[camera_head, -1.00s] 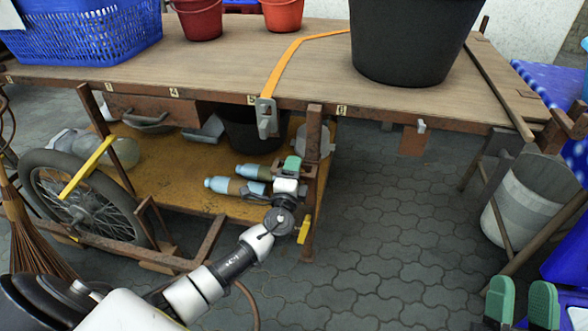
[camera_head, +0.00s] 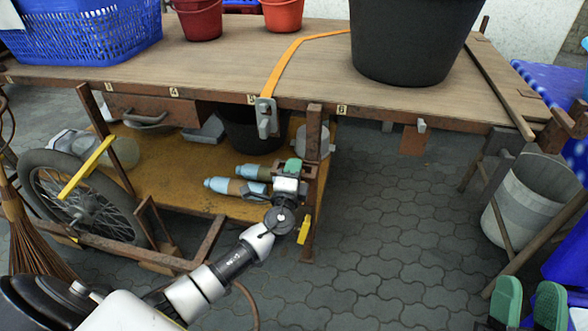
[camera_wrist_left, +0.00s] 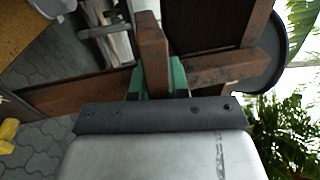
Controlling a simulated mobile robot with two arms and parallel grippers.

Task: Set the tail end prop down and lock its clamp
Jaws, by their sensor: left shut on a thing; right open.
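A rusty upright leg (camera_head: 313,135) at the right of the cart's lower shelf looks like the tail end prop. Its lower end is near the paving; I cannot tell whether it touches. A yellow lever (camera_head: 304,229), possibly its clamp handle, slants beside the lower part. My left gripper (camera_head: 291,167) is by the leg at shelf height. In the left wrist view its green fingers (camera_wrist_left: 155,82) are shut on a rusty bar (camera_wrist_left: 151,50), apparently part of the prop. My right gripper (camera_head: 528,303) is open and empty at lower right, clear of the prop.
The cart top (camera_head: 230,65) bears a black tub (camera_head: 410,40), a blue basket (camera_head: 85,35) and red pots. An orange strap (camera_head: 285,62) crosses to a metal buckle (camera_head: 266,118). Blue bottles (camera_head: 237,187) lie near my left gripper. Paving (camera_head: 390,240) right of the leg is clear.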

